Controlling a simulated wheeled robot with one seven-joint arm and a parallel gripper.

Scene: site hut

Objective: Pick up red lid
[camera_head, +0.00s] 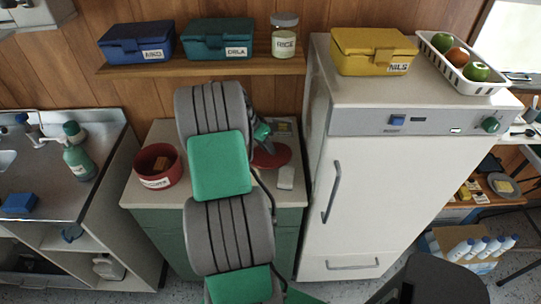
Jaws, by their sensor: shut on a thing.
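The red lid (272,155) is a flat, round red disc above the top of the green cabinet (294,187), right of my arm. My gripper (263,136) is at the lid's upper left edge and is shut on it. My own arm links hide the lid's left part and most of the gripper. I cannot tell whether the lid touches the cabinet top or is lifted clear of it.
A red bowl (160,167) stands left of my arm on the same top. A small pale object (286,177) lies just below the lid. The white fridge (352,195) rises close on the right. A wooden shelf (205,66) with boxes and a jar hangs above.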

